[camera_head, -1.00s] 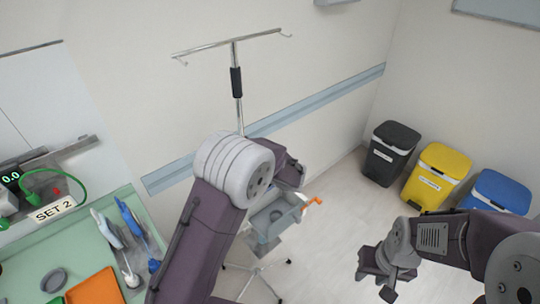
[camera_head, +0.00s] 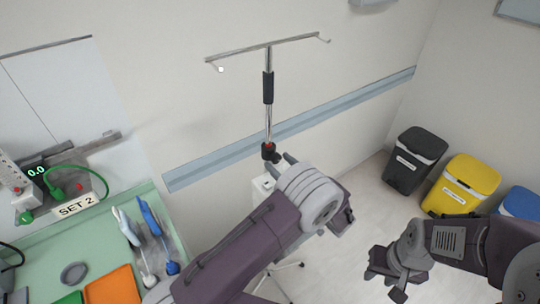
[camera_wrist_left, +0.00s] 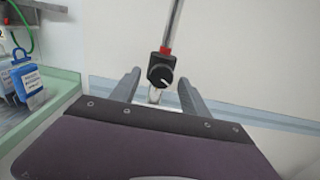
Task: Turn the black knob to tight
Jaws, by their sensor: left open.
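The black knob (camera_head: 270,153) sits on the silver pole of the stand, just below a red ring. In the left wrist view the knob (camera_wrist_left: 160,75) shows a white pointer line slanting to the lower right. My left gripper (camera_head: 281,163) is open and points at the knob from the front. In the left wrist view its two fingers stand left and right of the knob, with gaps on both sides and no visible contact. My right gripper (camera_head: 385,282) hangs at the lower right, far from the pole; its jaw opening is unclear.
The pole's hooked crossbar (camera_head: 268,47) is above. A green table (camera_head: 45,245) at left holds an orange tray (camera_head: 113,288), blue-handled tools and a SET 2 sign (camera_head: 76,205). Black (camera_head: 415,160) and yellow (camera_head: 462,185) bins stand at right. Open floor lies between.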

